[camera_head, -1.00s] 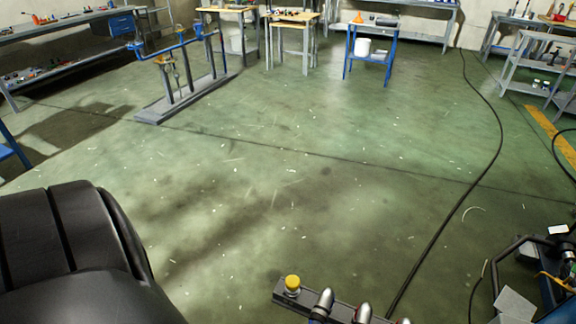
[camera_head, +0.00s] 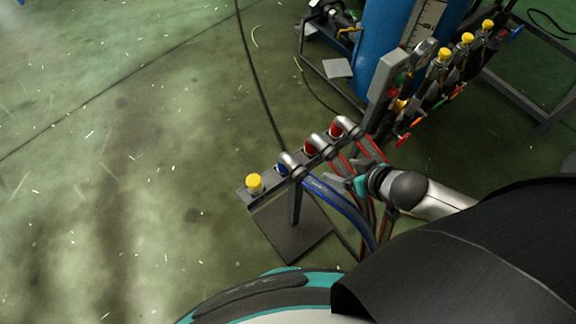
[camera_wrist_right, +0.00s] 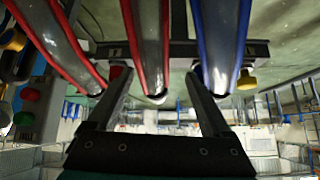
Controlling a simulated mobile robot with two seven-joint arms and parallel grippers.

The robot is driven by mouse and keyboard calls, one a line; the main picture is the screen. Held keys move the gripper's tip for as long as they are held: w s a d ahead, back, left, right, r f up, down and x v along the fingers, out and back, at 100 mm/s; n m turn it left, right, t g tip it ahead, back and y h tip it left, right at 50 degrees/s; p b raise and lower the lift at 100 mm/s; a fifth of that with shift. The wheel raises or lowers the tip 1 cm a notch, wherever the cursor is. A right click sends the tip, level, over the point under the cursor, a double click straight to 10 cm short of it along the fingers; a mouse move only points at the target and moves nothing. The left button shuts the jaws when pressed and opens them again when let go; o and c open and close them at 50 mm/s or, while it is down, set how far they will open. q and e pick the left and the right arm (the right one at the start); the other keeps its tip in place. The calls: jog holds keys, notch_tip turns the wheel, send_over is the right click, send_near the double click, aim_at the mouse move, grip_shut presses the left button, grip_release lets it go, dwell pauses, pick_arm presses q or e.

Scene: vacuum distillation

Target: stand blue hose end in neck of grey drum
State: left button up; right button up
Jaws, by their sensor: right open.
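The blue hose (camera_head: 340,205) hangs from a pipe elbow on a grey manifold bar, next to several red-striped hoses. In the right wrist view the blue hose (camera_wrist_right: 222,40) runs down on the right, just right of my right finger's line. My right gripper (camera_head: 340,172) is open beside the hoses, to the right of the blue one. In the wrist view my right gripper (camera_wrist_right: 160,88) has its fingers apart, with a red-striped hose (camera_wrist_right: 150,40) beyond the gap. I see nothing held. My left gripper is out of view. I cannot make out the grey drum.
The manifold bar (camera_head: 268,193) stands on a post with a flat base plate (camera_head: 290,240) and has a yellow cap (camera_head: 254,181) at its left end. A blue tank (camera_head: 385,40) and yellow-capped valves stand behind. A black cable crosses the floor. The floor at left is clear.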

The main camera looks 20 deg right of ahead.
aim_at(293, 161)
jog(key=s+a+r+y, duration=0.2)
jog(key=a+r+y, duration=0.1)
jog(key=a+r, duration=0.45)
jog(key=shift+n, duration=0.3)
jog(key=b+x, duration=0.1)
jog(key=x, duration=0.2)
jog(key=b+x, duration=0.1)
jog(key=x, duration=0.2)
jog(key=w+b+x, duration=0.1)
jog(key=b+x, duration=0.1)
jog(key=x, duration=0.1)
jog(key=shift+d+r, duration=0.15)
jog(key=shift+d, duration=0.2)
jog(key=shift+w+a+f+b, duration=0.1)
jog(key=shift+w+f+b, duration=0.2)
jog(key=shift+w, duration=0.2)
jog(key=x, duration=0.1)
jog(key=b+x, duration=0.1)
jog(key=x, duration=0.1)
jog(key=shift+w+b, duration=0.3)
jog(key=shift+w+f, duration=0.3)
jog(key=c, duration=0.8)
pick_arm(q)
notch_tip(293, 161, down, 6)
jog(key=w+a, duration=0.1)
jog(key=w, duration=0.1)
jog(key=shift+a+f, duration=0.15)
pick_arm(e)
grip_shut()
